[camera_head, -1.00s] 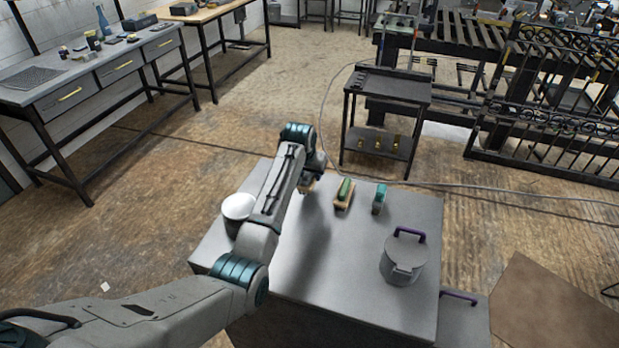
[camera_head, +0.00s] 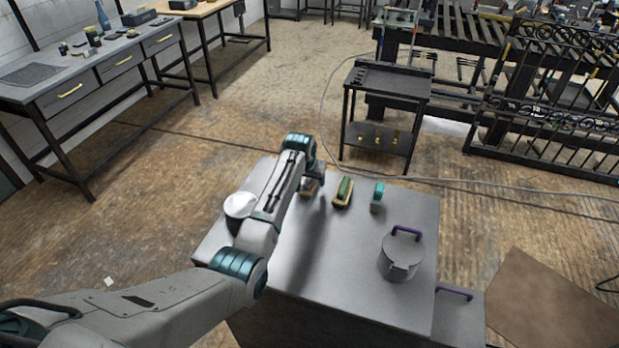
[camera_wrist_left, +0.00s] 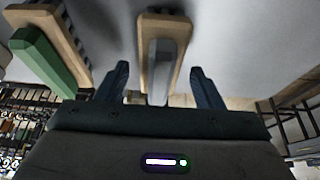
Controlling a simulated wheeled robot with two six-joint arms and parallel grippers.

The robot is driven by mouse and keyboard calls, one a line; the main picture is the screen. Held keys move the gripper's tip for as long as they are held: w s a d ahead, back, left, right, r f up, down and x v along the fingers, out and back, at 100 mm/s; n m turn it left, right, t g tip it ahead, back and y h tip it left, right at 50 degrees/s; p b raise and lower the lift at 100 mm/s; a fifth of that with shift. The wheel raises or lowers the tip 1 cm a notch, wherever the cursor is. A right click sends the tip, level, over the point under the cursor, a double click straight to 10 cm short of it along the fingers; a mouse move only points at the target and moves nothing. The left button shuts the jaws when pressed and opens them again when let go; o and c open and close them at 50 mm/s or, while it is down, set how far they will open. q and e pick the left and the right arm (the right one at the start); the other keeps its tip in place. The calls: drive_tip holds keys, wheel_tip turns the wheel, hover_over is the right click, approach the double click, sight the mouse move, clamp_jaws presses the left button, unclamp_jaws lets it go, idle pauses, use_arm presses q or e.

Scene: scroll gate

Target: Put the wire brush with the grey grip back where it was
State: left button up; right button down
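The wire brush with the grey grip (camera_wrist_left: 160,62) has a pale wooden block and lies between my left gripper's two fingers in the left wrist view. In the head view, part of its wooden block (camera_head: 311,188) shows at the back of the grey table, beneath the gripper. My left gripper (camera_head: 314,172) is open; its fingers (camera_wrist_left: 160,80) straddle the brush with a visible gap on each side. A similar brush with a green grip (camera_head: 344,188) lies just to the right in the head view and at the left in the wrist view (camera_wrist_left: 42,60). My right gripper is out of view.
On the grey table (camera_head: 325,270) stand a teal-topped item (camera_head: 378,193), a grey lidded canister (camera_head: 400,258) with a purple handle, and a round white-topped container (camera_head: 238,206) beside my left arm. A dark cart (camera_head: 388,85) stands behind. The table's front middle is clear.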

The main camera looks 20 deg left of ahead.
sight(309, 180)
use_arm(q)
drive_tip(key=shift+f+b, duration=0.3)
drive_tip(key=shift+b, duration=0.25)
drive_tip(key=shift+s+r, duration=0.1)
drive_tip(key=shift+r, duration=0.25)
drive_tip(key=b+v, duration=0.1)
drive_tip(key=v, duration=0.1)
drive_tip(key=b+v, duration=0.2)
drive_tip(key=shift+d+r, duration=0.25)
drive_tip(key=shift+r, duration=0.15)
drive_tip(key=v, duration=0.4)
drive_tip(key=shift+r, duration=0.3)
drive_tip(key=shift+s+r, duration=0.2)
drive_tip(key=shift+r, duration=0.35)
